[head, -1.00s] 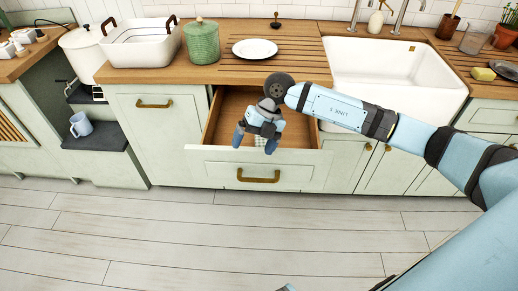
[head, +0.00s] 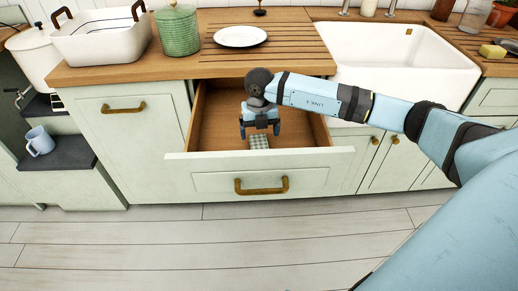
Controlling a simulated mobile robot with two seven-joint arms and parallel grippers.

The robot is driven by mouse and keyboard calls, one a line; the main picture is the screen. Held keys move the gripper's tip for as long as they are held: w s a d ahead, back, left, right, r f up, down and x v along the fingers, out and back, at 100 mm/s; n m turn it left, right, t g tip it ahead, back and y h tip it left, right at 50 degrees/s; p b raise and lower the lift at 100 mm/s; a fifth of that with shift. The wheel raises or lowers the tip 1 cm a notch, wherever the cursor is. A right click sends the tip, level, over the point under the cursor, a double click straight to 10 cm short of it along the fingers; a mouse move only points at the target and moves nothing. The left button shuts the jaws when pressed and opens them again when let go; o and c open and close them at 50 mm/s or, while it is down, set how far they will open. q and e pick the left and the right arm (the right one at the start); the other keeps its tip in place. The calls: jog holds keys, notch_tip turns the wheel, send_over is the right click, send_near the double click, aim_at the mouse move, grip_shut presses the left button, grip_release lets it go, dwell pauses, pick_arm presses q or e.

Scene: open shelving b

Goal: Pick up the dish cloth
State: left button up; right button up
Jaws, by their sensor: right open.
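The dish cloth (head: 259,142) is a small checked green-and-white cloth. It lies in the open drawer (head: 215,120), near the front. My right gripper (head: 260,133) points down into the drawer just above and behind the cloth in the head view. Its two fingers are spread apart with nothing between them. I cannot tell how much height is left between the fingertips and the cloth. The gripper body hides part of the drawer's inside. My left gripper is not in view.
The drawer front (head: 262,174) with its brass handle (head: 261,186) stands out from the cabinet. The worktop above holds a white plate (head: 240,36), a green canister (head: 177,30) and a white basin (head: 98,35). A white sink (head: 400,60) is at the right. The floor is clear.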

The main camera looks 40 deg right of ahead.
aim_at(259, 144)
notch_tip(259, 144, down, 6)
jog(key=shift+w+d+f+b, duration=0.15)
jog(key=shift+f+b, duration=0.1)
jog(key=shift+b, duration=0.5)
jog(key=c, duration=1)
